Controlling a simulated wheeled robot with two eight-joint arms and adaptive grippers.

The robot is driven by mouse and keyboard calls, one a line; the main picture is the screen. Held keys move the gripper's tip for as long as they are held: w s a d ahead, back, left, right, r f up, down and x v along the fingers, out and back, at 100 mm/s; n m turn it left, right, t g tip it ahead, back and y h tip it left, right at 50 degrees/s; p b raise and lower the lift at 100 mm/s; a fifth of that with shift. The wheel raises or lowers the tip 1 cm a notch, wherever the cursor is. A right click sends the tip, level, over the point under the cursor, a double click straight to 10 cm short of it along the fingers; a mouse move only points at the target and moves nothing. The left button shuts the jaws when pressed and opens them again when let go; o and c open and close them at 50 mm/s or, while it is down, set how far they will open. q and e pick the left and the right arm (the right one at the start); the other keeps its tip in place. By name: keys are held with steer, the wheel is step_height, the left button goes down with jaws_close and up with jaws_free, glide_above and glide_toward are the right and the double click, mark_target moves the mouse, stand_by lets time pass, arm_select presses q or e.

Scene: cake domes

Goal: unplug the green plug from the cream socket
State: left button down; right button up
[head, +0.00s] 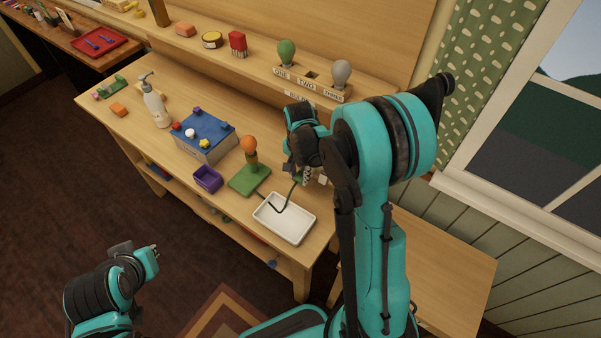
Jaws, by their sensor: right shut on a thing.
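My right gripper (302,176) reaches down to the bench top behind the white tray and is shut on the green plug. The plug itself is almost wholly hidden by the fingers. Its dark green cord (291,192) runs from the gripper down into the tray. A small cream block (322,181), which looks like the cream socket, shows just right of the fingers and is partly covered by my arm. I cannot tell whether the plug sits in it. My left gripper (152,250) hangs at the lower left, away from the bench; its finger opening is unclear.
The white tray (294,234) stands near the front edge. To its left are a green base (247,184) with an orange ball on a post, a purple bin (208,181) and a blue-topped box (187,146). A shelf with bulbs (286,52) runs behind. Some bench left of the box is clear.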

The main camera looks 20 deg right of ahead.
steer(key=shift+s+a, duration=0.1)
steer(key=shift+a, duration=0.1)
steer(key=shift+s+a, duration=0.55)
steer(key=shift+a, duration=0.4)
steer(key=shift+s+a, duration=0.5)
steer(key=shift+a, duration=0.4)
steer(key=s+a+r+p, duration=0.1)
steer(key=s+a+r, duration=0.2)
steer(key=a, duration=0.2)
steer(key=shift+s, duration=0.1)
